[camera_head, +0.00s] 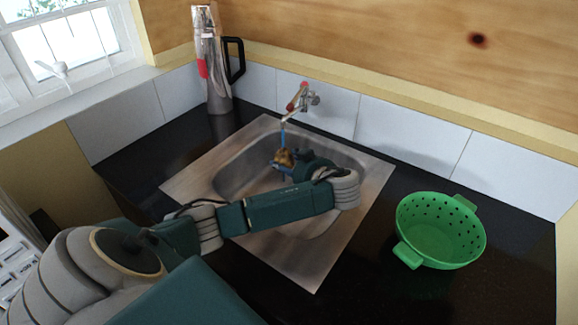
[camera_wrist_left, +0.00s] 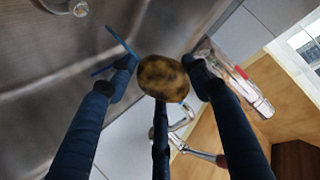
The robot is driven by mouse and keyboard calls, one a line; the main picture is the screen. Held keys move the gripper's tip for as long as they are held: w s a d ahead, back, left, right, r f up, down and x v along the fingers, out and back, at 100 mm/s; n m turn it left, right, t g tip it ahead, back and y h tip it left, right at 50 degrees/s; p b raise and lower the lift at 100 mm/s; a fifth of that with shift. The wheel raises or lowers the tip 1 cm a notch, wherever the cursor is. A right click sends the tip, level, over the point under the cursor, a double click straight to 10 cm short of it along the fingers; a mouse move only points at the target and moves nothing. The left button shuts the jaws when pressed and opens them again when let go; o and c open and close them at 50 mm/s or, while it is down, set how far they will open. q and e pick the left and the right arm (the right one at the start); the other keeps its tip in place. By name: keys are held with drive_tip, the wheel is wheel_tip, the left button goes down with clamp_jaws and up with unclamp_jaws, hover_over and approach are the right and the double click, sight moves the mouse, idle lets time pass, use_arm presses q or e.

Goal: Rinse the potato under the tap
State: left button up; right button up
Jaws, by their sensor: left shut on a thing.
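The brown potato (camera_head: 284,158) is over the sink basin, below the tap (camera_head: 297,101). My left gripper (camera_head: 290,160) is shut on it. In the left wrist view the potato (camera_wrist_left: 163,78) sits between the dark fingers of the left gripper (camera_wrist_left: 160,85). A thin blue stream of water (camera_head: 282,133) runs from the tap's spout down to the potato. The steel sink (camera_head: 230,170) is partly hidden by my left arm. My right gripper is in neither view.
A green colander (camera_head: 440,230) stands on the dark counter right of the sink. A tall steel flask (camera_head: 212,70) with a black handle stands at the back left. The counter (camera_head: 355,285) is clear in front of the colander.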

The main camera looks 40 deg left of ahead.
sight(287, 155)
use_arm(q)
drive_tip(key=w+a+b, duration=0.1)
drive_tip(key=w+a+f+b, duration=0.1)
drive_tip(key=b, duration=0.1)
drive_tip(key=w+a+b, duration=0.1)
drive_tip(key=w+a, duration=0.1)
drive_tip(key=shift+w+a+f, duration=0.1)
drive_tip(key=shift+f, duration=0.15)
drive_tip(key=shift+w+a+f+b, duration=0.2)
drive_tip(key=shift+w+a+b, duration=0.95)
drive_tip(key=shift+w+a, duration=0.05)
drive_tip(key=shift+w+d, duration=0.15)
drive_tip(key=shift+w+d, duration=0.3)
drive_tip(key=shift+s+a, duration=0.1)
drive_tip(key=shift+a, duration=0.05)
